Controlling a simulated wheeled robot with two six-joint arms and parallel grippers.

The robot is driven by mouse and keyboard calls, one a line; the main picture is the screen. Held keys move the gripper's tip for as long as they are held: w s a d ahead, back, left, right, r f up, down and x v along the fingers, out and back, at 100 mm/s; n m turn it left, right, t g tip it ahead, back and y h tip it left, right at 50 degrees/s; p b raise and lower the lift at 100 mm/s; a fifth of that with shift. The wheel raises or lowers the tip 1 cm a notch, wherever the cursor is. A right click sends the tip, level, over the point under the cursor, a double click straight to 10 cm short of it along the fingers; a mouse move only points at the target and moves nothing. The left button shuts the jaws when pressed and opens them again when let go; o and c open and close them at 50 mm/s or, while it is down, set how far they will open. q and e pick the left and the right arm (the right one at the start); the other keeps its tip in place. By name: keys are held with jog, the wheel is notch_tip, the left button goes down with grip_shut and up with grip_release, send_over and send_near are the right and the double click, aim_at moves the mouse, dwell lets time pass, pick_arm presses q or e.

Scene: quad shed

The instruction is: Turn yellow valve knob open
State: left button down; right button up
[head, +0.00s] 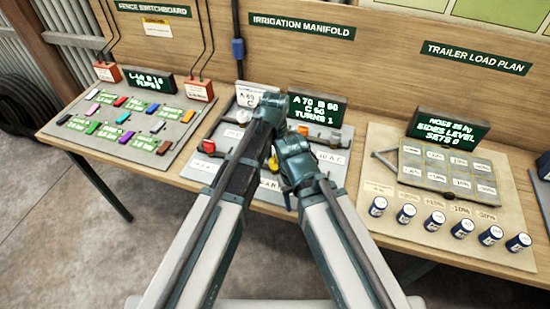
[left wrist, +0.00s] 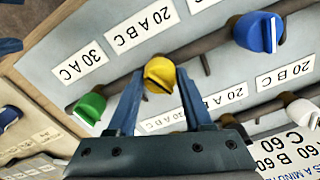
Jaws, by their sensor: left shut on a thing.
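The yellow valve knob (left wrist: 159,74) sits on a grey-brown pipe of the manifold board, between the fingertips of my left gripper (left wrist: 160,70). The blue fingers are closed on its sides. In the head view a small yellow part of the knob (head: 272,164) shows below my left wrist; the arm covers most of it. The ridge on the knob's face lies slightly slanted in the left wrist view.
A blue knob (left wrist: 258,32) and a green knob (left wrist: 90,107) flank the yellow one. White labels lie around them. The manifold's screen (head: 315,109) reads A 70 B 50 C 50, TURNS 1. The switchboard (head: 135,115) is left; the load plan panel (head: 450,235) is right.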

aim_at(275, 158)
pick_arm(q)
jog(key=n, duration=0.6)
jog(key=shift+n, duration=0.3)
jog(key=n, duration=0.6)
jog(key=shift+n, duration=0.5)
jog(key=shift+c, duration=1.5)
grip_release()
notch_tip(275, 158, up, 14)
jog(key=p, duration=1.4)
pick_arm(e)
notch_tip(275, 158, up, 14)
